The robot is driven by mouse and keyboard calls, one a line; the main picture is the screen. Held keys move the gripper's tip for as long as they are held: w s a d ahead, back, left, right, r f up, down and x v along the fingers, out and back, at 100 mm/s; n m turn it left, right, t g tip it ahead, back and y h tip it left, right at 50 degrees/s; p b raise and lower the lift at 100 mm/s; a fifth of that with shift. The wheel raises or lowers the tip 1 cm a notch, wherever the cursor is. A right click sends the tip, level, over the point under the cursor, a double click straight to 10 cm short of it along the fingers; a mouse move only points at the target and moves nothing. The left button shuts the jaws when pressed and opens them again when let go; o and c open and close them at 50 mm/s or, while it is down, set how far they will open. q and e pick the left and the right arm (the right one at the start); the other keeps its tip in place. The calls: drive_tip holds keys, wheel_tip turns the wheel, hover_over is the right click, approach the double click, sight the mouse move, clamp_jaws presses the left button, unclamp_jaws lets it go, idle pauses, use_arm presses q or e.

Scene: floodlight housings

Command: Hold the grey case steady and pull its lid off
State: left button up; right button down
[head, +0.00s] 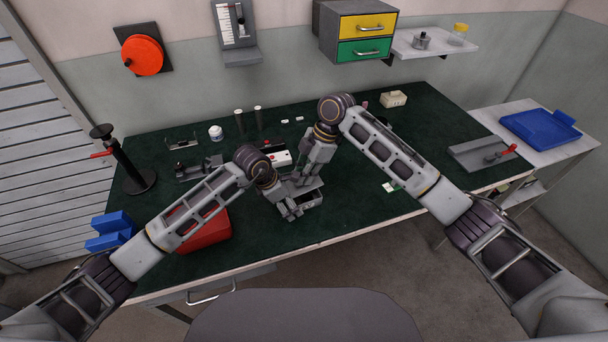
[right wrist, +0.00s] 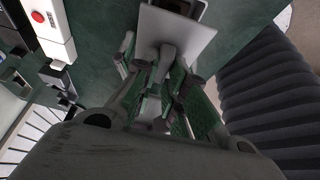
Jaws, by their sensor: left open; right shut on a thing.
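The grey case (head: 313,199) stands near the middle of the green-topped bench, with a dark opening showing at its top. My left gripper (head: 291,207) is open at the case's left front side; I cannot tell whether its fingers touch it. My right gripper (head: 303,180) is above the case, pointing down. In the right wrist view, its fingers (right wrist: 166,62) are shut on the lid (right wrist: 188,33), a flat light grey plate. A dark part of the case (right wrist: 184,6) shows beyond the plate's edge. The gap between lid and case is hidden in the head view.
A white box with a red button (head: 281,158) stands just behind the case. A red container (head: 205,232) and blue bin (head: 110,231) lie left. The bench right of the case is mostly clear.

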use_arm(q)
drive_tip(key=shift+r, duration=0.25)
drive_tip(key=shift+a+r, duration=0.2)
drive_tip(key=shift+r, duration=0.35)
drive_tip(key=v, duration=1)
drive_tip(key=shift+r, duration=0.2)
drive_tip(key=shift+s, duration=0.15)
